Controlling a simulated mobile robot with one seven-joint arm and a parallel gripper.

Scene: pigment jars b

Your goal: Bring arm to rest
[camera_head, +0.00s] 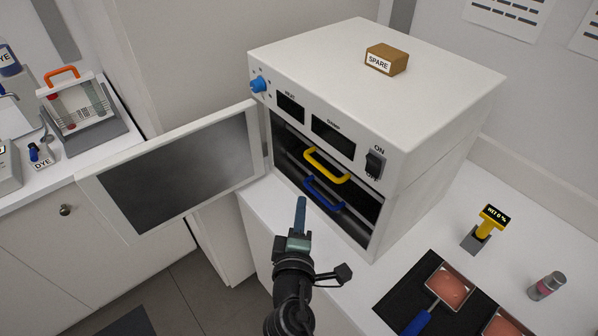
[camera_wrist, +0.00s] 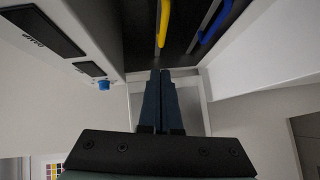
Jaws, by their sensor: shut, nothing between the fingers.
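My gripper (camera_head: 300,207) is shut and empty, in front of the open oven (camera_head: 420,90). Its two blue-grey fingers (camera_wrist: 161,75) are together in the wrist view. The oven is a white box with its door (camera_head: 180,165) swung out to the left. Inside are a yellow handle (camera_head: 326,165) and, below it, a blue handle (camera_head: 323,192). Both also show in the wrist view, the yellow handle (camera_wrist: 164,22) just beyond the fingertips and the blue handle (camera_wrist: 216,22) to the right. I cannot tell whether the fingertips touch anything.
A brown SPARE box (camera_head: 387,59) sits on the oven. On the right counter are a yellow meter (camera_head: 491,219), a small jar (camera_head: 546,286), and a blue-handled pan (camera_head: 447,288) on a black mat. A rack with an orange handle (camera_head: 77,103) stands on the left counter. Floor shows between the counters.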

